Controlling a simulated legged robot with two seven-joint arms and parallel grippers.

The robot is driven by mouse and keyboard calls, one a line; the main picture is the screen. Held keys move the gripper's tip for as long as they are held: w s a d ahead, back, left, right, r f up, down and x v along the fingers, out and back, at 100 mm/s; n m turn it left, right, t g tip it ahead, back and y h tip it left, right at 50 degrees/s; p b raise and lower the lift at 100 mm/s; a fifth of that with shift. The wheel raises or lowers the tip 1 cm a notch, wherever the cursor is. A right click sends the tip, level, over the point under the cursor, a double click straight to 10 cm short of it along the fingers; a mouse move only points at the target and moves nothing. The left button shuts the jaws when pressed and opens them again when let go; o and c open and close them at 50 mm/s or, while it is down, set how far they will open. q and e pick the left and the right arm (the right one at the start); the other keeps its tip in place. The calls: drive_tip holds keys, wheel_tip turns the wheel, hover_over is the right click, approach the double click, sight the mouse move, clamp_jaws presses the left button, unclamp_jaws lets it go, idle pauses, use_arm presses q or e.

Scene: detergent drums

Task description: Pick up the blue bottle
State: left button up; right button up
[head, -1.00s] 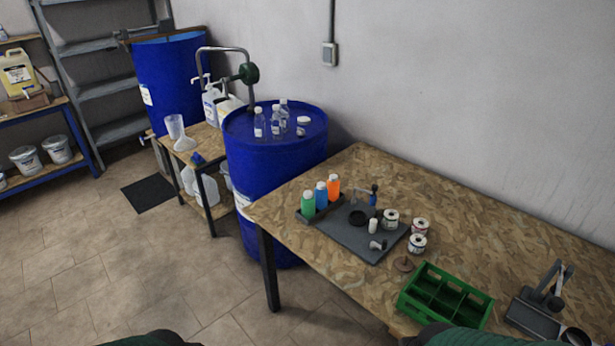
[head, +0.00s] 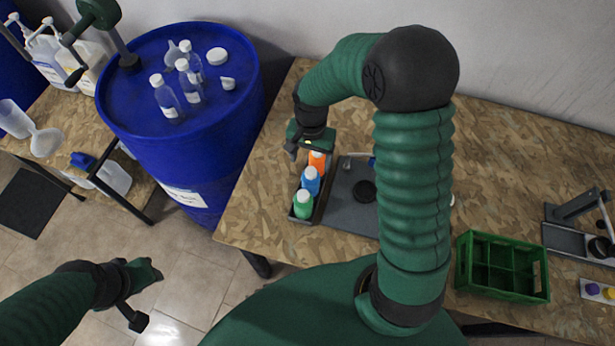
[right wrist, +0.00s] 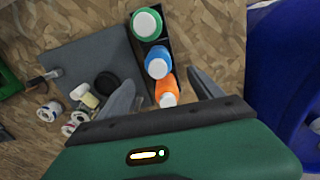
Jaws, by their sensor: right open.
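The blue bottle (head: 311,180) has a white cap and stands upright between a green bottle (head: 303,206) and an orange bottle (head: 317,160) in a narrow dark tray (head: 319,213). In the right wrist view, the blue bottle (right wrist: 157,62) is in the middle of the row. My right gripper (right wrist: 162,88) is open and empty above the tray, its fingers on either side of the row, nearest the orange bottle. In the head view, my right gripper (head: 304,150) partly covers the orange bottle. My left gripper (head: 142,292) hangs over the floor; its jaw gap is unclear.
A grey mat (head: 350,205) with small items lies beside the tray, partly behind my right arm. A green crate (head: 502,295) stands at the right on the wooden table (head: 520,150). A blue drum (head: 215,125) with clear bottles stands left of the table.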

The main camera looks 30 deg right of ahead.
sight(311, 172)
drive_tip(key=f, duration=0.3)
drive_tip(key=shift+s+a+f, duration=0.15)
drive_tip(key=shift+s+a, duration=0.05)
drive_tip(key=shift+s+d+f, duration=0.1)
drive_tip(key=shift+s+f, duration=0.1)
drive_tip(key=shift+f, duration=0.1)
drive_tip(key=f, duration=0.5)
drive_tip(key=shift+w+d+f, duration=0.2)
drive_tip(key=shift+w, duration=0.05)
drive_tip(key=shift+w+f, duration=0.1)
drive_tip(key=shift+f, duration=0.05)
drive_tip(key=shift+a+r, duration=0.15)
drive_tip(key=shift+r, duration=0.05)
drive_tip(key=shift+c, duration=0.3)
drive_tip(key=shift+s, duration=0.25)
drive_tip(key=shift+c, duration=1.2)
use_arm(q)
drive_tip(key=shift+s+r, duration=0.4)
drive_tip(key=shift+s, duration=0.15)
use_arm(e)
clamp_jaws()
